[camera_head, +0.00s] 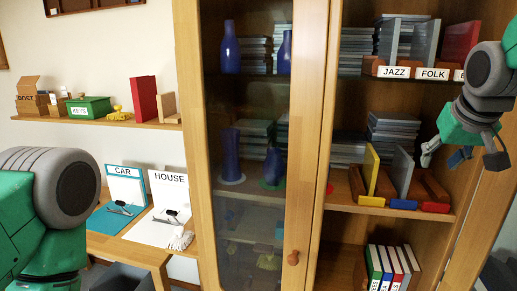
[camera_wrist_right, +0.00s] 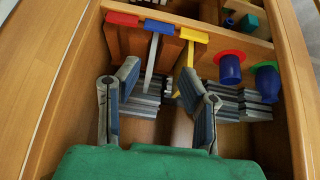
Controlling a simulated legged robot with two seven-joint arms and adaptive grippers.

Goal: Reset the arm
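My right gripper (camera_head: 463,157) is at the right of the head view, in front of the open right side of the cabinet, just above and right of the middle shelf's bookends. In the right wrist view the same gripper (camera_wrist_right: 163,88) has its two grey-blue fingers spread apart. I see nothing held between them; the shelf interior shows through the gap. My left arm comes in at the left edge of the head view, but its gripper is out of the picture.
The wooden cabinet (camera_head: 310,140) has a glass door (camera_head: 240,150) with an orange knob. Yellow (camera_head: 371,172), blue and red bookends stand on its middle shelf. JAZZ and FOLK labels (camera_head: 414,73) front the upper shelf. A wall shelf (camera_head: 150,123) and a desk (camera_head: 125,246) are left.

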